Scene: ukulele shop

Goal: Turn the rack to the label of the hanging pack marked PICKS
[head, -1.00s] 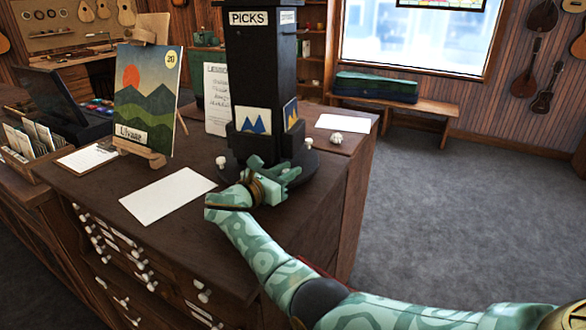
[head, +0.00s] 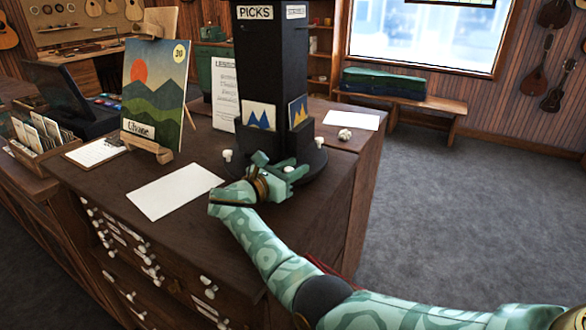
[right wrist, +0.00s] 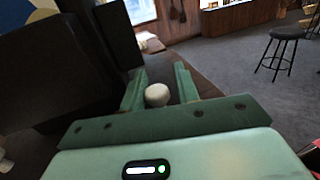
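The rack (head: 262,70) is a dark upright column on a round base on the wooden counter. Its left visible face bears the label PICKS (head: 255,12) at the top and a white pack with blue peaks (head: 259,116) low down. Its right visible face has a smaller label (head: 296,12), too small to read, and a pack with yellow peaks (head: 298,111). White knobs (head: 228,155) stand around the base. My right gripper (head: 290,171) is low at the base's near side. In the right wrist view its fingers are apart, with a white knob (right wrist: 157,95) between them. My left gripper is out of view.
A mountain painting (head: 155,90) on an easel, a blank white sheet (head: 174,191) and a card box (head: 37,136) lie left of the rack. A small white object (head: 345,134) and paper (head: 351,120) are behind right. Open carpet (head: 460,190) lies right.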

